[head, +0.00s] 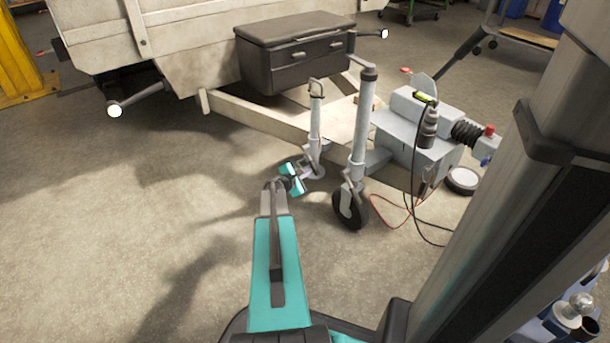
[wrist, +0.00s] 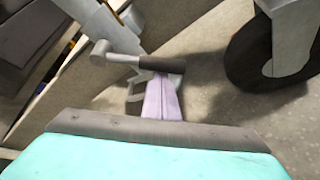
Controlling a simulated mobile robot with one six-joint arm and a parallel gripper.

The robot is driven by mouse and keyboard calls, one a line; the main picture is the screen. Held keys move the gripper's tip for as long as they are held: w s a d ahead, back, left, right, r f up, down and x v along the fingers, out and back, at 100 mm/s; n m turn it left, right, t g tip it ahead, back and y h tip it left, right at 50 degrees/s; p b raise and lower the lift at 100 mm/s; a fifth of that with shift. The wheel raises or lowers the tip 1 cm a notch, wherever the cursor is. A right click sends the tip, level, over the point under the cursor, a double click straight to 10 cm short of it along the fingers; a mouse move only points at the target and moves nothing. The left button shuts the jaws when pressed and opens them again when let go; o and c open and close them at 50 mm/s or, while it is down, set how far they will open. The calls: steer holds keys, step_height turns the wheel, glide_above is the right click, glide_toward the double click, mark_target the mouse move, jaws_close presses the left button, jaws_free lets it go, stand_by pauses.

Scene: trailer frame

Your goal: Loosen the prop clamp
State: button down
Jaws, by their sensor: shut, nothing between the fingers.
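The prop (head: 316,125) is a pale grey upright tube with a loop handle on top, standing at the trailer's drawbar. In the wrist view the prop tube (wrist: 88,14) runs in from the top left. The prop clamp's handle (wrist: 122,58) is a short grey bar with a knob at its left end and a darker right end. My gripper (wrist: 161,82) is shut and empty, its pale lilac fingers at the handle's dark end; I cannot tell whether they touch. In the head view my gripper (head: 305,171) is low beside the prop, and the clamp is too small to make out.
A jockey wheel post (head: 360,125) with a black wheel (head: 350,206) stands close right of the prop. The wheel (wrist: 248,52) is also near in the wrist view. A black toolbox (head: 293,60) sits on the trailer frame (head: 255,117). Open floor lies to the left.

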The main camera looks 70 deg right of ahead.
stand_by(0.4)
steer(key=shift+w+a+r+p, duration=0.1)
steer(key=shift+w+a+p, duration=0.05)
steer(key=shift+p, duration=0.25)
steer(key=shift+r, duration=0.1)
steer(key=shift+p, duration=0.4)
